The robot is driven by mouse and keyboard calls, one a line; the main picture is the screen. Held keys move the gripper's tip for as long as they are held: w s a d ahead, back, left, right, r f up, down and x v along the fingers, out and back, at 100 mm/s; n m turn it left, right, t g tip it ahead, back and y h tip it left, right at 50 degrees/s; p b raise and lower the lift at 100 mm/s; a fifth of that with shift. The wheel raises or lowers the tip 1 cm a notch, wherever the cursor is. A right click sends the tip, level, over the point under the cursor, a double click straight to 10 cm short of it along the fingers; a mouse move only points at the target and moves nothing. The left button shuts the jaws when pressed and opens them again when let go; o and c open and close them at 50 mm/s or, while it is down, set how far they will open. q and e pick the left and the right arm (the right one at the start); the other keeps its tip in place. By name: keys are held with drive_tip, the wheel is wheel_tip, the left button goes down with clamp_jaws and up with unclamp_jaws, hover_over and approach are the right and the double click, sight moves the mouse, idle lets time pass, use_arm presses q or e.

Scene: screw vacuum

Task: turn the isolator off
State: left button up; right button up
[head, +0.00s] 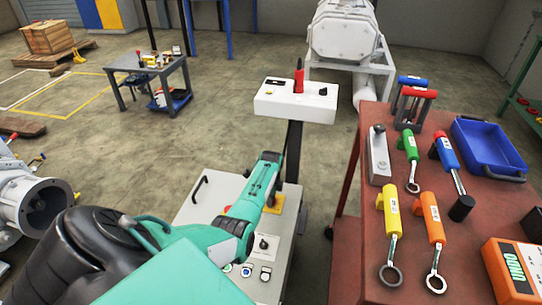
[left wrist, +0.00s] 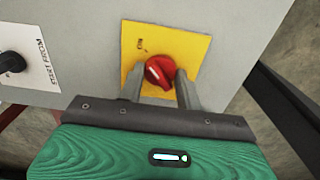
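The isolator is a red rotary knob (left wrist: 160,71) on a yellow plate (left wrist: 190,48) marked ON, on a grey panel. The knob's white mark points up and to the left of the picture. My left gripper (left wrist: 161,88) has one finger on each side of the knob. The fingers look open, with a small gap on the left; whether the right finger touches cannot be told. In the head view my left gripper (head: 272,190) is over the cabinet's far right part, where a bit of yellow plate (head: 276,206) shows. The knob is hidden there. My right gripper is not in view.
The grey cabinet (head: 186,212) carries a black knob (head: 263,243) and buttons near its front. A white control box (head: 296,101) with a red handle stands on a post behind. The red-brown table (head: 458,205) at right holds several tools and a blue tray (head: 488,144).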

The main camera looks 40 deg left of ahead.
use_arm(q)
drive_tip(key=shift+c, duration=1.1)
drive_tip(key=shift+n+p, duration=0.3)
drive_tip(key=n+p, duration=0.3)
drive_tip(key=n, duration=0.2)
drive_tip(key=shift+r, duration=0.1)
drive_tip(key=shift+n+p, duration=0.35)
drive_tip(key=shift+n, duration=0.25)
drive_tip(key=n+p, duration=0.1)
drive_tip(key=n, duration=0.2)
drive_tip(key=shift+n, duration=0.3)
drive_tip(key=n, duration=0.2)
drive_tip(key=shift+n+p, duration=0.3)
drive_tip(key=shift+n, duration=0.1)
drive_tip(key=shift+n+p, duration=0.3)
drive_tip(key=shift+n, duration=2.1)
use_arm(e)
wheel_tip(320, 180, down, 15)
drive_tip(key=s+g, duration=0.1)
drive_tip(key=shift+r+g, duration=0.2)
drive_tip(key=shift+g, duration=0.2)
